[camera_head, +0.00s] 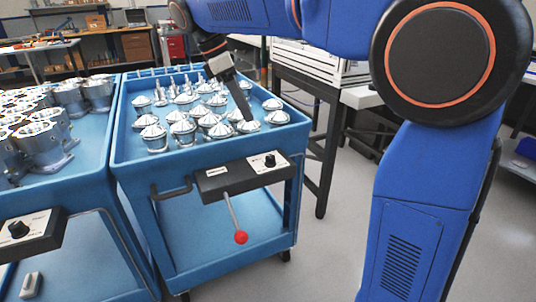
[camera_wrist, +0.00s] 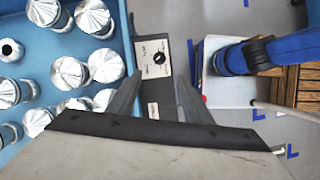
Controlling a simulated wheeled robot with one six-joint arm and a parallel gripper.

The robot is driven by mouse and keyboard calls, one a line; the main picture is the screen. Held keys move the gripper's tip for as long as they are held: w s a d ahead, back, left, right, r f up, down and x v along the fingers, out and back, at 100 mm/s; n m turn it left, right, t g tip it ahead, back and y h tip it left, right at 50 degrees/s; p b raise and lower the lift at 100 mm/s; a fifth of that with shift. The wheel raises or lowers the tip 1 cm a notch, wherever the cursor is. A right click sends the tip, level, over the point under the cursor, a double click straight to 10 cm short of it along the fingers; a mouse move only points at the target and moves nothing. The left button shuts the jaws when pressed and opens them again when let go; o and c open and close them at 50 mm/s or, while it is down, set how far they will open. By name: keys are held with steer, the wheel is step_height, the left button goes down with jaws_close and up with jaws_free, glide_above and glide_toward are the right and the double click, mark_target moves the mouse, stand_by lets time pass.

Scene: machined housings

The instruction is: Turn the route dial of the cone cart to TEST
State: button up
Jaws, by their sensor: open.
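The blue cone cart (camera_head: 215,150) stands in the middle of the head view, carrying silver cone-topped parts (camera_head: 183,128). On its front is a dark control box with a light dial plate (camera_head: 258,165) and the black route dial (camera_head: 270,160). The dial (camera_wrist: 158,58) also shows in the wrist view, just beyond my fingertips. Its labels are too small to read, so I cannot tell its setting. My gripper (camera_head: 238,112) is above the cart's tray, pointing down toward its front edge. In the wrist view my gripper (camera_wrist: 154,80) is open and empty, its fingers apart on either side of the box.
A lever with a red ball (camera_head: 241,237) hangs below the control box. A second blue cart (camera_head: 85,155) with silver housings stands close on the left, with its own black dial (camera_head: 18,229). A dark-legged bench (camera_head: 321,165) is behind on the right. Grey floor is clear at front right.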

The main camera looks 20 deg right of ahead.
mark_target(269, 156)
steer(key=x, duration=1.7)
steer(key=shift+f, duration=0.2)
steer(key=shift+c, duration=0.4)
steer(key=c, duration=0.9)
